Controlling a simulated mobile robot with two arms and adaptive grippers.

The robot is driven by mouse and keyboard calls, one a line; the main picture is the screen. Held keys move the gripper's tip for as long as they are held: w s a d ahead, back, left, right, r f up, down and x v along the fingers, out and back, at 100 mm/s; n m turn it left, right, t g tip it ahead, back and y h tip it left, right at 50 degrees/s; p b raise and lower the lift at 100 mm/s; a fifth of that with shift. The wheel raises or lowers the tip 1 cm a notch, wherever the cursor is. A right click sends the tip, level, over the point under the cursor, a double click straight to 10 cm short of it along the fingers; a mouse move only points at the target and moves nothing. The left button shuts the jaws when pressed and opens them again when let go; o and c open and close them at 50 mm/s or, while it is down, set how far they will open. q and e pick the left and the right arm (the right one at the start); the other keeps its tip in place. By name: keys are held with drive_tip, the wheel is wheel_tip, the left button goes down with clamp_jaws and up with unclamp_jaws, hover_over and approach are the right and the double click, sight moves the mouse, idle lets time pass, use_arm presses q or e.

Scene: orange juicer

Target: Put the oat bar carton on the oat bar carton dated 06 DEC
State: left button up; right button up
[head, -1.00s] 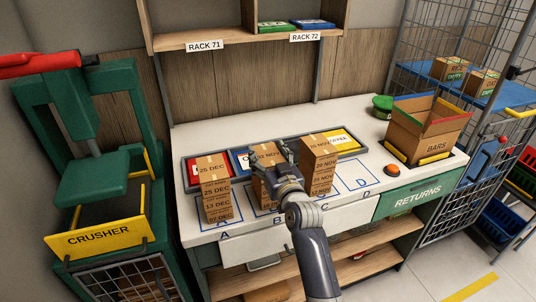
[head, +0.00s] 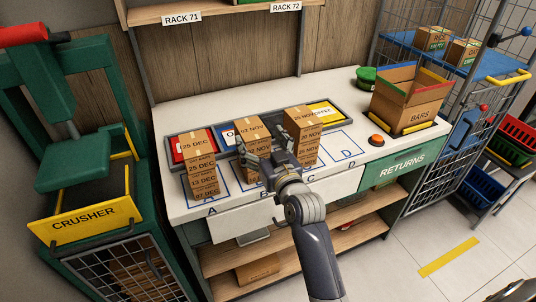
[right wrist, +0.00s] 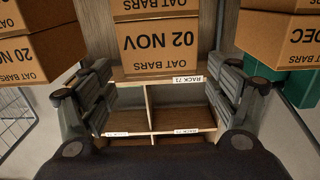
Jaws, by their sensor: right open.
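My right gripper (head: 265,148) is open in front of the middle carton stack in bay B. The left stack, bay A, has a 25 DEC carton (head: 197,146) on top and a 13 DEC carton (head: 203,180) lower. I cannot read a 06 DEC date; gripper and arm hide part of the middle stack. My left gripper is not in view.
A third stack (head: 303,122) stands close on the right, in bay C. Bay D (head: 340,150) is empty. The BARS box (head: 412,100), an orange button (head: 376,140) and a green cap (head: 368,77) are farther right. The yellow-fronted crusher (head: 85,220) is left.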

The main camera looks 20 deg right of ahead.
drive_tip(key=s, duration=0.5)
drive_tip(key=shift+s+b, duration=0.25)
drive_tip(key=shift+b, duration=0.1)
